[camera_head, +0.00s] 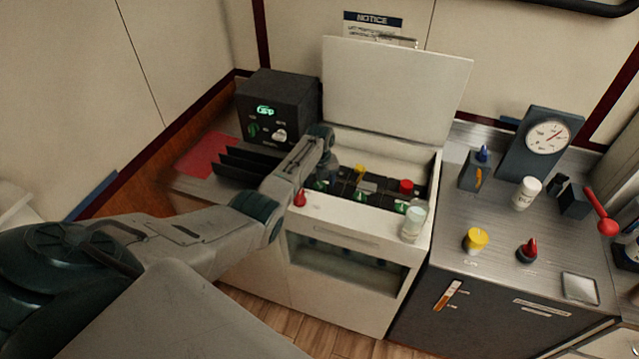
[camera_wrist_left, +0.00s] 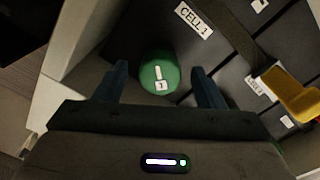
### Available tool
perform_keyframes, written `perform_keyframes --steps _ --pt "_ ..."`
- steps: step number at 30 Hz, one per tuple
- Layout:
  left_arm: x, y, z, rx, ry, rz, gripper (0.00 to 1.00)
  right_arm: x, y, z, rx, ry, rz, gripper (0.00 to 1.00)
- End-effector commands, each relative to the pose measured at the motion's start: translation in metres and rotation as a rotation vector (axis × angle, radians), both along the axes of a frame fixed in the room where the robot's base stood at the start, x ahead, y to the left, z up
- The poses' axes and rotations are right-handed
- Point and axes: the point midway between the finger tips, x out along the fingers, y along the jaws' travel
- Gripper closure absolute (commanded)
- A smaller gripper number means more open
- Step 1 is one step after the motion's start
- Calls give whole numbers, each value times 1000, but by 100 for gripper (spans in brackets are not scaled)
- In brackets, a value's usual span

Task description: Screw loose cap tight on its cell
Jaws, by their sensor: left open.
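In the head view my left gripper (camera_head: 331,161) points down into the left end of the open white battery box (camera_head: 345,230). Several green caps, such as one at the right (camera_head: 400,206), and a red cap (camera_head: 406,187) show in the box. My right gripper is out of view.
The box's white lid (camera_head: 395,88) stands raised behind. A yellow part (camera_wrist_left: 297,92) lies right of the cap in the wrist view. A black charger unit (camera_head: 275,108) stands left. The right counter (camera_head: 500,230) holds a gauge (camera_head: 548,136) and small containers.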

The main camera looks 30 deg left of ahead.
Motion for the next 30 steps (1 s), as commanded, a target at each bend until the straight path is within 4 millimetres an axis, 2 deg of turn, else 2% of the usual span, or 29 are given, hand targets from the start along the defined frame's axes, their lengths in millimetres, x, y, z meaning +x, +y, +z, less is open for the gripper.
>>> perform_keyframes --steps 4,8,21,25,30 --pt "0 0 4 0 0 1 36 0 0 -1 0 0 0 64" --pt "1 1 19 1 -3 1 36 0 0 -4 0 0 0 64" --pt "1 0 95 0 -3 0 36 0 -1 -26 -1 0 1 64" --pt "0 0 105 0 0 0 36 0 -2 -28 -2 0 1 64" --pt "0 0 108 0 0 0 36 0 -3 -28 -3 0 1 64"
